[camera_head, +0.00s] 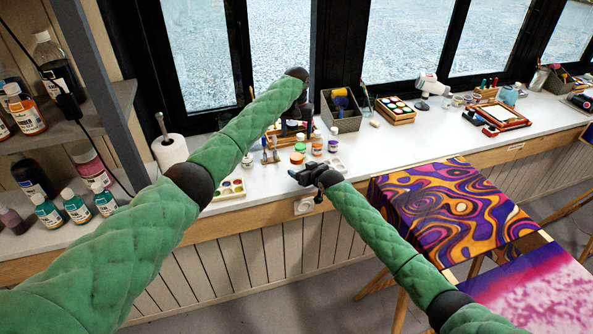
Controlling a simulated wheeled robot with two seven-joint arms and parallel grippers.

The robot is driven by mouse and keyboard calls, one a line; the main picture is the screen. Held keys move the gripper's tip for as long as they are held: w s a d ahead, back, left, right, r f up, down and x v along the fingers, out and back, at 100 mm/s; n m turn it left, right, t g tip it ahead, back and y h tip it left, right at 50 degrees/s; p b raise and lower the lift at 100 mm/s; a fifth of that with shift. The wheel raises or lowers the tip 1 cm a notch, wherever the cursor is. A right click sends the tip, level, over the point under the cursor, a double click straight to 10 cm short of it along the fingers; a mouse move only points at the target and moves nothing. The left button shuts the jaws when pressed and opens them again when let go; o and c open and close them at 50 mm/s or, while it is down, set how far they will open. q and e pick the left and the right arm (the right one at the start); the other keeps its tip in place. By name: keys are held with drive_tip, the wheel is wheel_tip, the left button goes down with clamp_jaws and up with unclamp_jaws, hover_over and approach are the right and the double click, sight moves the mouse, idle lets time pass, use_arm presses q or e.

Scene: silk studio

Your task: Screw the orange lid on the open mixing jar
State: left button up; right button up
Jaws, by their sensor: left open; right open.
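Several small paint jars stand close together on the white counter. I cannot tell which is the open mixing jar or which orange piece is a loose lid. My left gripper (300,127) is open, pointing down behind the jars; its fingers are small and dark. My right gripper (294,174) is open and empty, just in front of the jars near the counter's front edge.
A grey bin (342,113) and a paint tray (396,110) stand behind.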

sight(300, 168)
drive_tip(key=shift+b+v, duration=0.4)
drive_tip(key=shift+v, duration=1.2)
